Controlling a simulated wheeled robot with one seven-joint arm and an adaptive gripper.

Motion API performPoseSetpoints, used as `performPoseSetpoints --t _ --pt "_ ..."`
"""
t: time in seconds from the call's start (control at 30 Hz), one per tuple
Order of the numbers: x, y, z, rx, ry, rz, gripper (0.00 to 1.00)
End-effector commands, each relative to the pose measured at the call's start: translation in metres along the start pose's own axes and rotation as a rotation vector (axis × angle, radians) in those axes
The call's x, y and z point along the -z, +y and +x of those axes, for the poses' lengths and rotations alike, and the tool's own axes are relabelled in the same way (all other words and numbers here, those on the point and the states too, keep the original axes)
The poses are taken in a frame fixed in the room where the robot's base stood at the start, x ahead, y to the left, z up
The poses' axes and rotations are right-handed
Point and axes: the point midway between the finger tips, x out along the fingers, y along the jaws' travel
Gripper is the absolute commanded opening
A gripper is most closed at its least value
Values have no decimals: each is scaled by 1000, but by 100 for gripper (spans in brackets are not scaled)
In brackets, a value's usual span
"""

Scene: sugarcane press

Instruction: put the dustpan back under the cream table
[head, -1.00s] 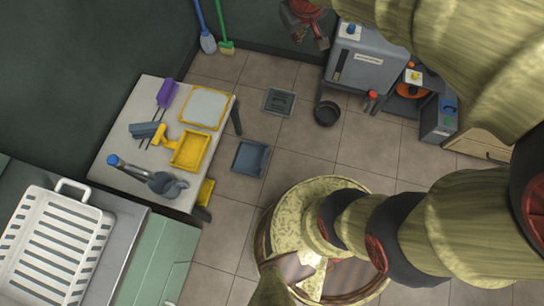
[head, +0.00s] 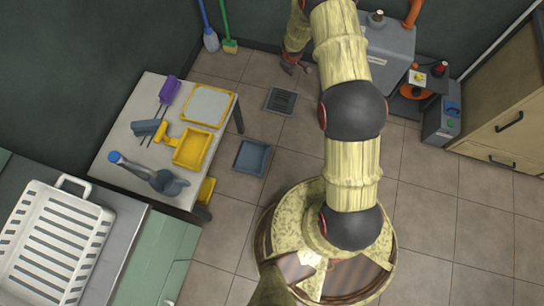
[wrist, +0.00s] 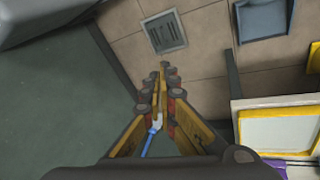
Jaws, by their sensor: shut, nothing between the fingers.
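The cream table (head: 118,143) stands at the left in the head view. A yellow dustpan (head: 192,149) with a short handle lies on its top, near the right edge. A yellow-framed white tray (head: 208,106) lies beside it; its corner also shows in the wrist view (wrist: 280,128). My gripper (head: 290,68) is above the floor near the back wall, well away from the dustpan. In the wrist view its fingers (wrist: 158,88) are shut and empty. The floor under the table is mostly hidden by its top.
A blue-grey tray (head: 252,157) and a floor drain (head: 281,100) are on the tiles right of the table. A yellow thing (head: 207,190) shows at the table's right edge. Brooms (head: 210,38) lean at the back.

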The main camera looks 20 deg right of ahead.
Motion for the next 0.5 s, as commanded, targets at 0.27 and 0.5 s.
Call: performPoseSetpoints --t 0.27,0.5 --pt "-62 -85 152 118 19 -121 0" --pt "-132 -190 254 241 61 -207 0"
